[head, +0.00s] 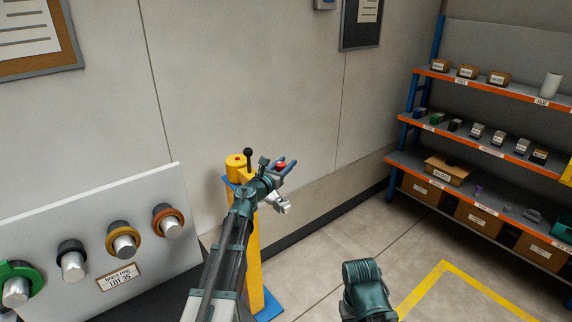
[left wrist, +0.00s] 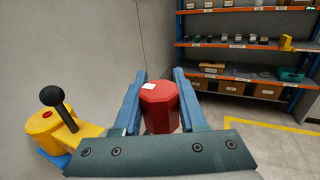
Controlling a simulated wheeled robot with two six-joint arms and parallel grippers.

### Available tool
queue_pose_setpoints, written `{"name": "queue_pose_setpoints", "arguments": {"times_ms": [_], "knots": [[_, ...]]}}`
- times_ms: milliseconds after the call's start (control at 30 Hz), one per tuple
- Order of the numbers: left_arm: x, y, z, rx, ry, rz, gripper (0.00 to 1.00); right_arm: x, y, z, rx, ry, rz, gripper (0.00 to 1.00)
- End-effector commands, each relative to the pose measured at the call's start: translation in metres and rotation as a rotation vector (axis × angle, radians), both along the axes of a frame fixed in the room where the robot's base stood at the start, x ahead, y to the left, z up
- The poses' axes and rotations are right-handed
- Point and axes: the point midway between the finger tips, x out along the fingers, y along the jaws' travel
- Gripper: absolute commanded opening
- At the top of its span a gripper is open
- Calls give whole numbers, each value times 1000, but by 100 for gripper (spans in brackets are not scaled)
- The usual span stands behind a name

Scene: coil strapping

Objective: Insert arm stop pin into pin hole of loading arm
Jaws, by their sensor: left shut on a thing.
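My left gripper (head: 288,165) is shut on a red, faceted piece, which I take to be the head of the arm stop pin (head: 281,166). In the left wrist view the red pin head (left wrist: 160,107) sits between the two blue fingers (left wrist: 160,100); its shank is hidden. A yellow post (head: 253,262) with a round yellow top (head: 236,162) stands behind my left arm and is likely the loading arm's stand. A black ball-ended lever (head: 248,154) rises from it. In the left wrist view the yellow top (left wrist: 42,126) is left of the gripper, apart from it. I cannot make out a pin hole.
Grey wall (head: 210,80) is close behind the post. A shelf rack (head: 490,90) with boxes stands at the right. Floor with yellow lines (head: 440,275) is clear between.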

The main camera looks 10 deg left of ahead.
Motion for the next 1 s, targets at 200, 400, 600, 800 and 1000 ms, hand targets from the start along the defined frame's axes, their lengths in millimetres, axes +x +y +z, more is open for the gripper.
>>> {"name": "queue_pose_setpoints", "arguments": {"times_ms": [200, 400, 600, 800, 1000], "knots": [[0, 0, -1, 0, 0, 0, 0, 0, 0, -2, 0, 0, 0, 50], [0, 0, -5, 0, 0, 0, 0, 0, 0, -5, 0, 0, 0, 50], [0, 0, -17, 0, 0, 0, 0, 0, 0, -17, 0, 0, 0, 50], [0, 0, -35, 0, 0, 0, 0, 0, 0, -35, 0, 0, 0, 50], [0, 0, -52, 0, 0, 0, 0, 0, 0, -52, 0, 0, 0, 50]]}}
